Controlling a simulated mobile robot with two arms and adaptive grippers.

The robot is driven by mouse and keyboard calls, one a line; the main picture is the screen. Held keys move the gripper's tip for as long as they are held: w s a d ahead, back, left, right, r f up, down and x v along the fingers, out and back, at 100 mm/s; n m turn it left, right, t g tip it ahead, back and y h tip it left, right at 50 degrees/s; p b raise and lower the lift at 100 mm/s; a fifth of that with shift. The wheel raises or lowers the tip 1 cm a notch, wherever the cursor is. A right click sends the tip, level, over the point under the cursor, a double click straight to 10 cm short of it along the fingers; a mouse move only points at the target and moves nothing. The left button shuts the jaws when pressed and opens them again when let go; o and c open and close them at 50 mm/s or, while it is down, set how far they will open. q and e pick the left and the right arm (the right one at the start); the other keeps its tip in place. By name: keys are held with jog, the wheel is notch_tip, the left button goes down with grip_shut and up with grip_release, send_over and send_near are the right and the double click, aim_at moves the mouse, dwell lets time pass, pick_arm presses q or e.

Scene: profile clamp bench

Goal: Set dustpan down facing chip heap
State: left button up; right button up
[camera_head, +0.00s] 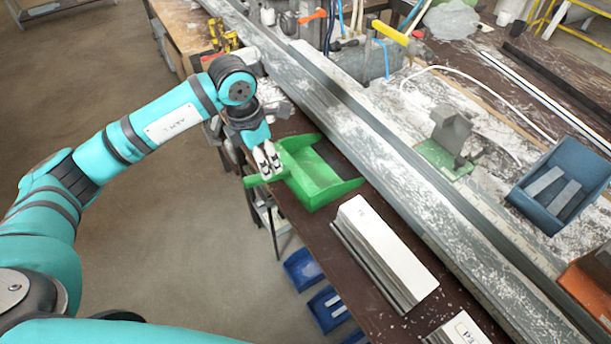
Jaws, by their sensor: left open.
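The green dustpan (318,178) lies at the left edge of the dark brown bench, beside the long grey metal profile. Its handle (258,182) points left, past the bench edge. My left gripper (266,160) is open, its fingertips at the handle end of the pan, just above the handle. I cannot tell whether they touch it. White chips lie scattered over the profile and the bench (400,105); I cannot make out one distinct heap. My right gripper is out of view.
A long white block (385,250) stands on the bench in front of the pan. Blue bins (303,268) sit below the bench edge. A blue tray (560,185) and a green-based clamp (445,150) are beyond the profile. A yellow-handled tool (392,36) is at the back.

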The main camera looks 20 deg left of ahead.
pick_arm(q)
jog(key=f+b, duration=0.2)
jog(key=f, duration=0.1)
jog(key=f+b, duration=0.1)
jog(key=f, duration=0.1)
jog(key=shift+w+d+f+b, duration=0.1)
jog(key=shift+w+d+b, duration=0.2)
jog(key=shift+w+b, duration=0.1)
jog(key=shift+s, duration=0.1)
grip_shut()
notch_tip(320, 180, up, 12)
jog(key=p, duration=0.6)
jog(key=shift+p, duration=0.35)
